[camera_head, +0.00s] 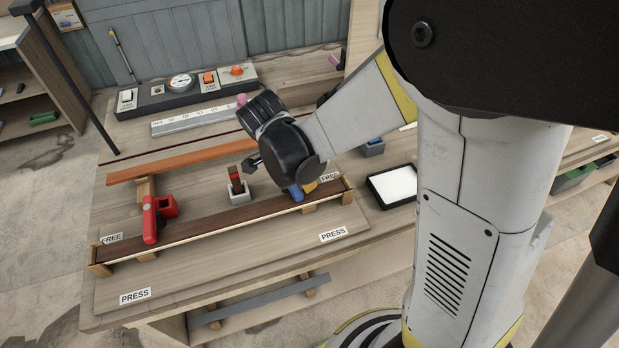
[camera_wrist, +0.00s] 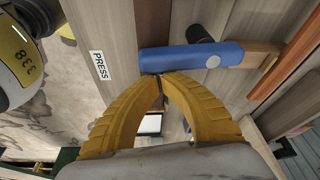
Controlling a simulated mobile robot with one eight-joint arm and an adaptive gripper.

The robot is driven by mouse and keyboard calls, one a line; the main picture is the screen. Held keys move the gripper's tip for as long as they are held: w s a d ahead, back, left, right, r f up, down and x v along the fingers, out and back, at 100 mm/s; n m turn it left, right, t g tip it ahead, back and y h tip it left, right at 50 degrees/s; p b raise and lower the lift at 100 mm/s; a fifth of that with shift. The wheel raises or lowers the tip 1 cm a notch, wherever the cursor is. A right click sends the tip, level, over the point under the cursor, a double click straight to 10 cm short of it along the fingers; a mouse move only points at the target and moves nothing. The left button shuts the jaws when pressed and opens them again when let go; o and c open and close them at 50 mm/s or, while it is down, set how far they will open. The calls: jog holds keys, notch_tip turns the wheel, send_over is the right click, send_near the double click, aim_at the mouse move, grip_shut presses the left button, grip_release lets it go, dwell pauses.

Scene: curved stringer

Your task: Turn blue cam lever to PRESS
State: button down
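The blue cam lever (camera_head: 295,193) is at the right end of the dark curved stringer (camera_head: 220,221), partly hidden by my gripper. In the wrist view the blue lever (camera_wrist: 185,57) lies crosswise, its round pivot to the right and its free end to the left, toward the PRESS label (camera_wrist: 99,65) but apart from it. My gripper's yellow fingers (camera_wrist: 160,77) have their tips together beside the lever's free end; whether they touch it is unclear. Nothing shows between them.
A red cam lever (camera_head: 150,220) is at the stringer's left end, with FREE and PRESS (camera_head: 135,296) labels nearby. Another PRESS label (camera_head: 333,235) lies in front of the blue lever, and a FREE label (camera_head: 331,177) behind.

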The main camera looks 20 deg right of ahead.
aim_at(323, 186)
jog(key=shift+s+a, duration=0.1)
jog(key=shift+a, duration=0.25)
dwell(0.4)
jog(key=shift+d, duration=0.1)
jog(key=d, duration=0.3)
jog(key=shift+d, duration=0.4)
jog(key=p+v, duration=0.3)
jog(key=v, duration=0.7)
jog(key=shift+w+p, duration=0.35)
jog(key=shift+p, duration=0.05)
jog(key=shift+d+r, duration=0.1)
